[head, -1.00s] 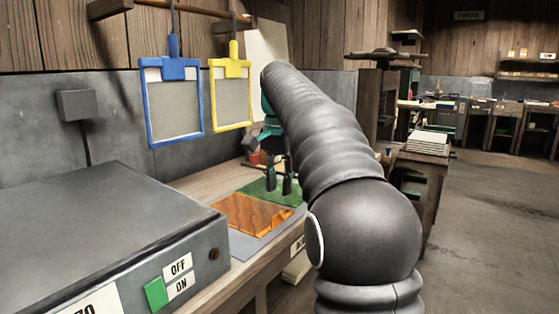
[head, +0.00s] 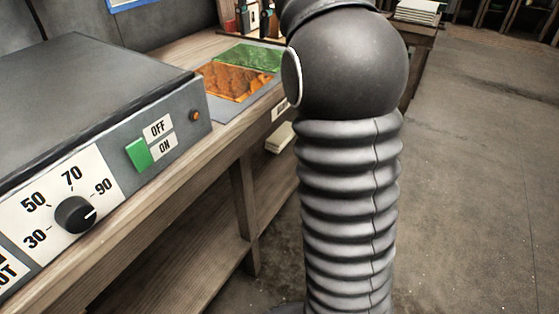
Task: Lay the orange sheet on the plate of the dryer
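The orange sheet (head: 236,80) lies flat on a grey mat (head: 258,105) on the bench, beyond the dryer. The dryer (head: 207,94) is a grey metal box at the left; its dark top plate (head: 90,85) is bare where it shows. On its front are a green switch (head: 138,154) beside the OFF and ON labels, an orange lamp (head: 195,116), and a black knob (head: 75,214) pointing near 90. My gripper is out of the picture; only my dark ribbed arm shows, right of the bench.
A green sheet (head: 250,57) lies on the mat just behind the orange one. Small containers (head: 255,18) stand at the bench's far end. A blue frame (head: 130,3) shows at the top edge. Open floor (head: 480,180) lies to the right.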

